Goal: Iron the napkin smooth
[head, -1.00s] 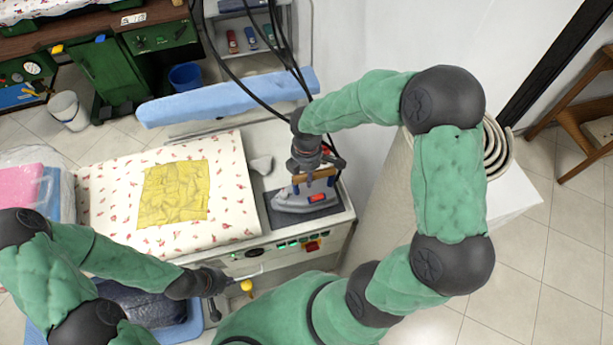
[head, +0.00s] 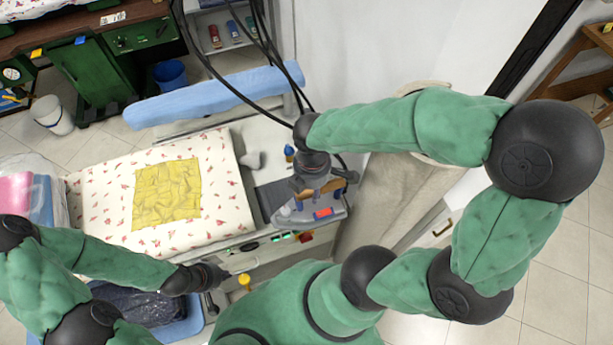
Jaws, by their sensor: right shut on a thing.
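The yellow napkin (head: 167,193) lies flat but visibly creased on the flowered ironing pad (head: 222,213). The iron (head: 296,212), grey with a wooden handle and a red part, is in my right gripper (head: 318,189). The gripper is shut on the handle from above, and the iron appears raised over the dark rest plate (head: 270,195), to the right of the napkin. My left gripper (head: 222,285) is low in front of the ironing table, away from the napkin. Its fingers appear spread and empty.
A padded blue board (head: 215,92) runs behind the pad. Black cables (head: 240,75) hang down to the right arm. Control buttons (head: 283,237) line the front edge. Pink and blue folded cloth (head: 22,192) lies at left.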

